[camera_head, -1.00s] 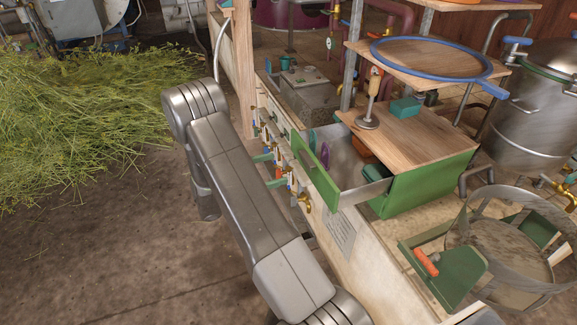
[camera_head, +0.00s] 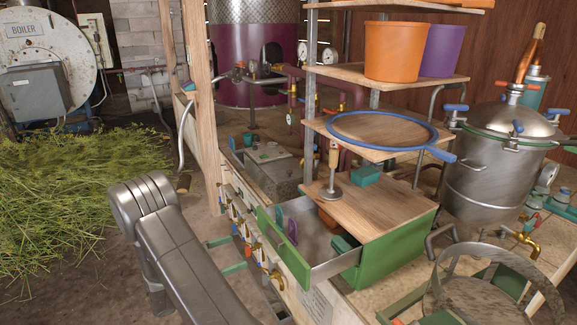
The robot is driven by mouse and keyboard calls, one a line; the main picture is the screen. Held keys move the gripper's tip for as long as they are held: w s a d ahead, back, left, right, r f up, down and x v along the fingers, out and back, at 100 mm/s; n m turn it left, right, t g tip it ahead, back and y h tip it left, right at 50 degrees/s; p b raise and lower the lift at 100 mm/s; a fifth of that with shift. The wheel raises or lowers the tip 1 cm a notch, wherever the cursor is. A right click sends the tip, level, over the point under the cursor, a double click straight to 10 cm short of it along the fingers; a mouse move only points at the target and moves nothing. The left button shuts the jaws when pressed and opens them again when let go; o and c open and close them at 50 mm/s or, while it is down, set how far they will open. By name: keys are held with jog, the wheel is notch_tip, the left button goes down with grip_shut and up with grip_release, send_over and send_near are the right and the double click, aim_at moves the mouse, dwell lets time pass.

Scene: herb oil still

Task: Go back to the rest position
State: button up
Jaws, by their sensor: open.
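My arm's grey links (camera_head: 185,255) rise from the bottom edge at the lower left, beside the wooden bench. The bend of the arm (camera_head: 140,200) stands over the brown floor, left of the bench front. My gripper is not visible in this view, so its jaws cannot be seen. The task names no other object.
A green cabinet (camera_head: 395,250) on the bench has its drawer (camera_head: 287,255) pulled out toward the arm. Brass taps (camera_head: 275,280) stick out from the bench front. A steel pot (camera_head: 492,165) stands at right. Cut herbs (camera_head: 75,185) cover the floor at left.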

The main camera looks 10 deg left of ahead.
aim_at(271, 238)
jog(key=x, duration=1.2)
jog(key=shift+p, duration=0.35)
